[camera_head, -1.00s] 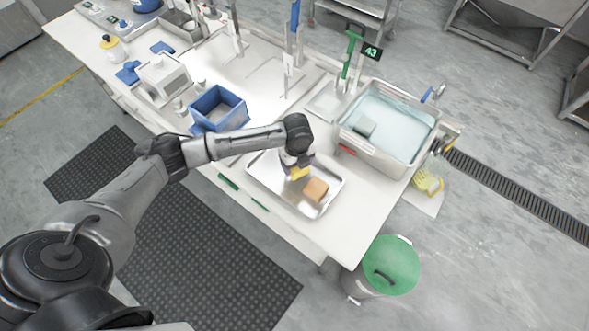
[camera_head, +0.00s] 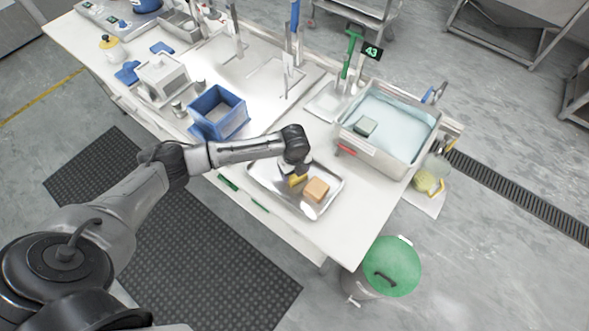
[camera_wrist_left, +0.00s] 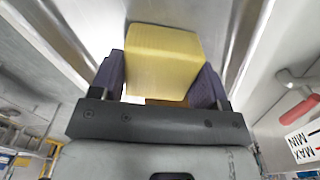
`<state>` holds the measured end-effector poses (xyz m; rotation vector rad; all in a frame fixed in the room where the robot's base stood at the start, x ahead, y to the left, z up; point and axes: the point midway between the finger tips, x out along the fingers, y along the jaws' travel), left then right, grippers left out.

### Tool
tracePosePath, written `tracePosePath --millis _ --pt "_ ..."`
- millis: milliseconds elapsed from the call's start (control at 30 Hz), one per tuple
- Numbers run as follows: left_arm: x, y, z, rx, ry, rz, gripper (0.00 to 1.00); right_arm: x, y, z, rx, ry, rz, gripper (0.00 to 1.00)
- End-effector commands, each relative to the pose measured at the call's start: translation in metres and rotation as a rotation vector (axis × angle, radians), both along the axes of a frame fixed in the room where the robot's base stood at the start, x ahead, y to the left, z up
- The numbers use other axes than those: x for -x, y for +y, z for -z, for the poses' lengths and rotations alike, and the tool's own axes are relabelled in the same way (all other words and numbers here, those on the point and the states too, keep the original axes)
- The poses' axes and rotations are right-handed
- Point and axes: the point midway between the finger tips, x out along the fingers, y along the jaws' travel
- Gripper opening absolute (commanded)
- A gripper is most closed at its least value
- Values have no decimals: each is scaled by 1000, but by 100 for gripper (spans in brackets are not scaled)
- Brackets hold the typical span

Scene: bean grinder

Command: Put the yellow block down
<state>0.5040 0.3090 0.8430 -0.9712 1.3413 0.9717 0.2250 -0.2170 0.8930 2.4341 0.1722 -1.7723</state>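The yellow block (camera_wrist_left: 163,62) sits between the purple-padded fingers of my left gripper (camera_wrist_left: 163,85), which is shut on it. In the head view the yellow block (camera_head: 297,181) shows just under my left gripper (camera_head: 296,174), low over the left part of the metal tray (camera_head: 270,192). I cannot tell whether the block touches the tray floor. An orange-tan block (camera_head: 316,189) lies in the tray, just right of the yellow one. My right gripper is not in view.
A blue bin (camera_head: 218,112) stands on the table (camera_head: 345,222) behind my left arm. A water-filled basin (camera_head: 390,127) with a greenish block (camera_head: 364,126) in it stands right of the tray. A green-lidded bucket (camera_head: 392,265) stands on the floor.

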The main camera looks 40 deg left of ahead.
Motion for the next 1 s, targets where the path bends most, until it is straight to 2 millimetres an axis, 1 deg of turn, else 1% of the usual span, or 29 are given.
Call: tracePosePath --millis 33,267,467,567,667,1000 --pt "0 0 0 0 1 0 73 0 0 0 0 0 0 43" --pt "0 0 0 0 1 0 94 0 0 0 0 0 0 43" --pt "0 0 0 0 0 0 94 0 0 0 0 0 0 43" --pt "0 0 -3 0 -1 0 94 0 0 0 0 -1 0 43" --pt "-1 0 -14 -1 -1 0 94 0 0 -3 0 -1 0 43" --pt "-1 0 -76 1 -2 0 94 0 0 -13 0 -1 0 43"
